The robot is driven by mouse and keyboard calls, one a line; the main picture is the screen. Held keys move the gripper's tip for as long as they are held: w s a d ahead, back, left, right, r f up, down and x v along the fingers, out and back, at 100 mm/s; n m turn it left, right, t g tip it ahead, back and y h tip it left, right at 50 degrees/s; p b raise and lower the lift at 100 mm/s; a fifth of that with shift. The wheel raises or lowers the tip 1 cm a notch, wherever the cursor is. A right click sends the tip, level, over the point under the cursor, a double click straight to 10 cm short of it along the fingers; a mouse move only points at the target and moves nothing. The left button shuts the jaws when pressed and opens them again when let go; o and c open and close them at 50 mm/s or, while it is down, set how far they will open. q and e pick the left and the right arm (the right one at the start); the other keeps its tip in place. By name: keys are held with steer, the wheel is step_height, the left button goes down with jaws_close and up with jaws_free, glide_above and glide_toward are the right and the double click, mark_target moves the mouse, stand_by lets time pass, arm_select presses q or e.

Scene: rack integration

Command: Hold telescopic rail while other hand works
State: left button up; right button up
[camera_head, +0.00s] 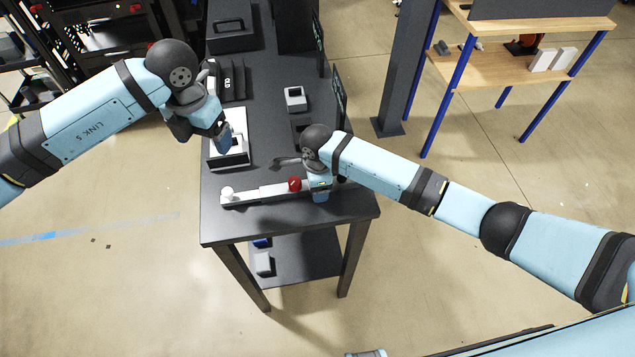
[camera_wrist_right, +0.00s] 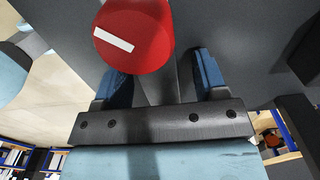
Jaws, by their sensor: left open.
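The telescopic rail (camera_head: 262,193), a long silver bar, lies across the near end of the dark table. A white knob (camera_head: 227,193) is at its left end and a red knob (camera_head: 295,184) stands farther right. My right gripper (camera_head: 320,194) is over the rail's right part, just right of the red knob. In the right wrist view its blue fingers (camera_wrist_right: 165,78) stand apart, with a grey strip, seemingly the rail, between them; the red knob (camera_wrist_right: 134,35) partly covers the view. My left gripper (camera_head: 224,143) is open above a white box, away from the rail.
The white box (camera_head: 228,158) has a dark slot. A small grey box (camera_head: 295,99), dark cases (camera_head: 231,35) and upright dark panels (camera_head: 339,103) stand on the table (camera_head: 270,125). A dark post (camera_head: 402,65) and wooden workbench (camera_head: 520,70) are at right.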

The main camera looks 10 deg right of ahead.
steer(key=shift+a+r, duration=0.1)
steer(key=shift+r, duration=0.05)
steer(key=shift+r, duration=0.35)
step_height(320, 180, up, 11)
